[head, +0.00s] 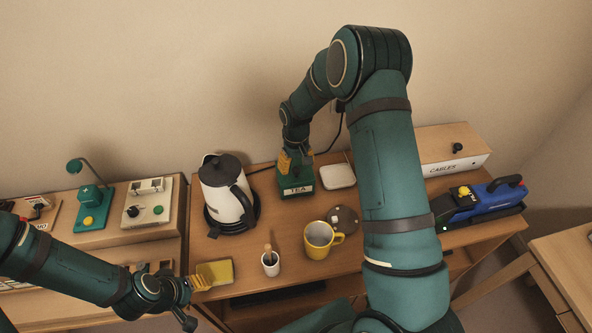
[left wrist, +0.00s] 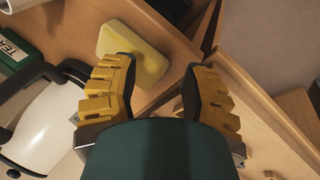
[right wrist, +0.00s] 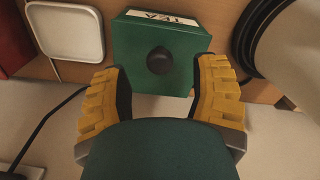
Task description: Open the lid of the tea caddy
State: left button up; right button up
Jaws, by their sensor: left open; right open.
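The tea caddy (head: 297,191) is a dark green box with a white TEA label, standing upright at the back of the desk. In the right wrist view its green top (right wrist: 190,38) carries a round dark knob (right wrist: 160,61), and the lid looks shut. My right gripper (head: 294,158) is above the caddy; in the right wrist view its open yellow fingers (right wrist: 163,76) stand either side of the knob, apart from it. My left gripper (head: 190,284) is open and empty at the desk's left, beside a yellow sponge (head: 216,272); the caddy's edge (left wrist: 14,48) shows in the left wrist view.
A white kettle (head: 222,200) stands left of the caddy and a white square pad (head: 338,176) right of it. A yellow mug (head: 318,236), a dark round disc (head: 343,217) and a small white cup (head: 271,265) stand in front. A cable runs behind.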

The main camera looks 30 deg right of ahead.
aim_at(296, 168)
jog(key=shift+f, duration=1.7)
grip_shut()
